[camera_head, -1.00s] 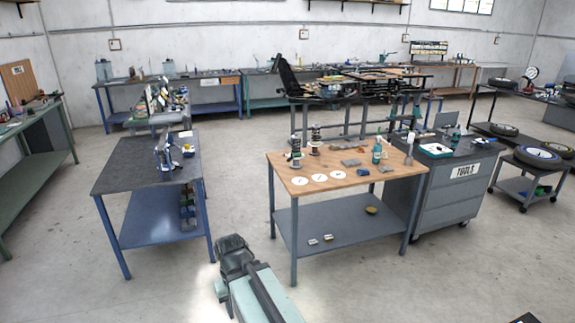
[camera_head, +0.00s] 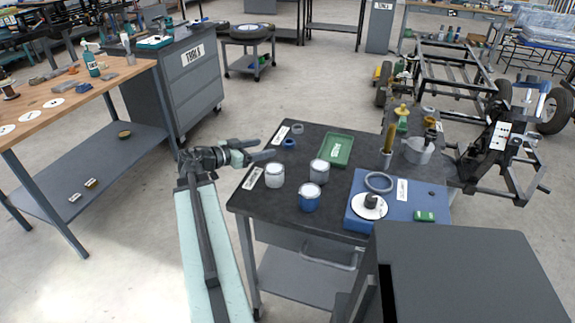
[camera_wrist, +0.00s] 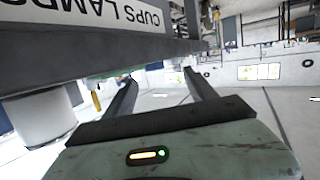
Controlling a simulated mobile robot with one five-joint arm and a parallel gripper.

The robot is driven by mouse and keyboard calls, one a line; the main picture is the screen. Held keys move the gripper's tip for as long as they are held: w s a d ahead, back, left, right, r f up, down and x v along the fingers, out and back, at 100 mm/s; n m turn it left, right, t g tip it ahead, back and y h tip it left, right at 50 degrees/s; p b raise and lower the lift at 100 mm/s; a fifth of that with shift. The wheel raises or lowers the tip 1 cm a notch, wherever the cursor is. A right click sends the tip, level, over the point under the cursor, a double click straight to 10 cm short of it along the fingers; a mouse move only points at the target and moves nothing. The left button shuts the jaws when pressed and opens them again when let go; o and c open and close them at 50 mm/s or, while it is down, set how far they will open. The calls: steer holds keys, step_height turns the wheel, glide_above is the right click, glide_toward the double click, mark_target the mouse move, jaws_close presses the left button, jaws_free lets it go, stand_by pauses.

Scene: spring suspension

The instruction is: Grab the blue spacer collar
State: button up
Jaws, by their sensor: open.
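A small blue ring (camera_head: 289,143), which looks like the blue spacer collar, lies on the dark tabletop near its left back edge in the head view. My gripper (camera_head: 267,148) is open and empty, just left of the ring in the picture. Its two fingers point right, towards the table; I cannot tell the gap in depth. In the wrist view my gripper (camera_wrist: 160,80) shows its two fingers apart with nothing between them. The blue ring does not show clearly there.
The dark table (camera_head: 256,206) also holds white-topped cans (camera_head: 274,178), a blue can (camera_head: 309,198), a green tray (camera_head: 337,150), a grey ring (camera_head: 298,129) and a blue board (camera_head: 356,208). A tool cabinet (camera_head: 170,95) and wooden workbench (camera_head: 110,78) stand left. Floor between is clear.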

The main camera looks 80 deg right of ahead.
mark_target(287, 143)
steer(key=shift+s+d+r+m+g, duration=0.1)
steer(key=shift+s+d+m+g, duration=0.1)
steer(key=shift+s, duration=0.4)
steer(key=shift+s+d+r+m+g, duration=0.1)
steer(key=shift+s+d+m+g, duration=0.1)
steer(key=shift+s, duration=0.4)
steer(key=shift+b+x, duration=0.75)
steer(key=shift+x, duration=3.05)
steer(key=shift+w+f, duration=0.1)
steer(key=shift+f, duration=0.05)
jaws_close()
